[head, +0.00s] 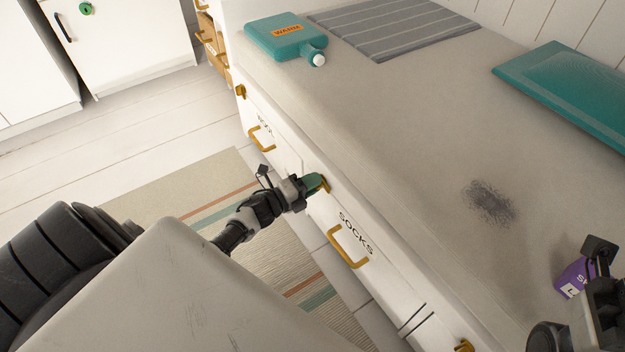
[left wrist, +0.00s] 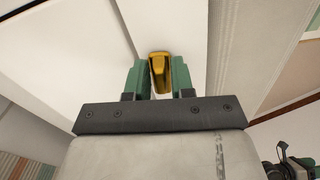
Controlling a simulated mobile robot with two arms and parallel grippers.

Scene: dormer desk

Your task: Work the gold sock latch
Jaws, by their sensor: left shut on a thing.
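The gold sock latch (head: 325,186) sits on the white front near the top left corner of the drawer marked SOCKS (head: 378,262). My left gripper (head: 316,183) is at this latch, and its teal fingers partly hide it. In the left wrist view the gold latch (left wrist: 160,72) stands between the two green fingers, and the left gripper (left wrist: 158,80) is shut on it. The SOCKS drawer has a gold handle (head: 347,248) below its label and looks closed. My right gripper (head: 592,282) is partly in view at the lower right, and its fingers are not clear.
A purple box (head: 573,278) is beside my right gripper on the beige top (head: 400,130). A teal hot water bottle (head: 285,38), a grey striped mat (head: 390,27) and a teal cushion (head: 570,92) lie there. Another gold latch (head: 240,91) is further left. A striped rug (head: 185,195) covers the floor.

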